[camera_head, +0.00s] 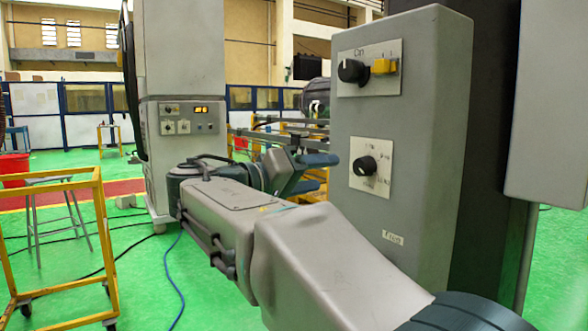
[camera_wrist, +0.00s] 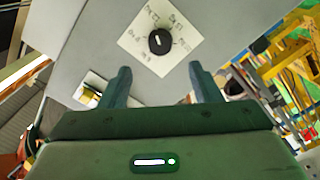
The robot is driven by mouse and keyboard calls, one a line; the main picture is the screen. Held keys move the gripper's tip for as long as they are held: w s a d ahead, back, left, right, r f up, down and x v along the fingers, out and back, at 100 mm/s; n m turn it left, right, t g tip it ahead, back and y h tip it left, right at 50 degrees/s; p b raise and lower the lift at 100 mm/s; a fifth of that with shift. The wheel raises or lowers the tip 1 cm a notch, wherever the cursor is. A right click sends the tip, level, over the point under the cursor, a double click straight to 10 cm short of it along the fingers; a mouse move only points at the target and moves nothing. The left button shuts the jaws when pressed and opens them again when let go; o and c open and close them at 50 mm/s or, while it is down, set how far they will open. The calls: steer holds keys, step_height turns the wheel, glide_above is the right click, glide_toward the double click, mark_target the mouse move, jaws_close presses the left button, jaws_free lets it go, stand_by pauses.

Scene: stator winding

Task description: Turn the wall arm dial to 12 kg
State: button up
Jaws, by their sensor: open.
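A black round dial (camera_head: 365,166) sits on a pale plate (camera_head: 371,187) low on the front of a grey wall box (camera_head: 400,140). In the wrist view the dial (camera_wrist: 159,41) has a white mark, and printed markings surround it on its plate. The print is too small to read surely, so I cannot tell its setting. My gripper (camera_head: 325,158) is in front of the box, to the left of the dial in the head view. In the wrist view the gripper (camera_wrist: 159,68) has its fingers spread apart, with the dial beyond the tips and nothing between them.
A second plate higher on the box carries another black knob (camera_head: 351,71) and a yellow switch (camera_head: 384,66). A grey control cabinet (camera_head: 180,120) stands behind my arm. A yellow frame cart (camera_head: 60,240) is at the left. Cables lie on the green floor.

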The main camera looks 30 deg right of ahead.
steer(key=a, duration=0.4)
steer(key=shift+s+a+p, duration=0.15)
steer(key=shift+p, duration=0.15)
steer(key=shift+r, duration=0.1)
steer(key=s+a+n+t+y+p, duration=0.1)
steer(key=s+a+n+y+p, duration=0.6)
steer(key=p, duration=2.9)
steer(key=s+a+y, duration=0.5)
steer(key=y, duration=0.6)
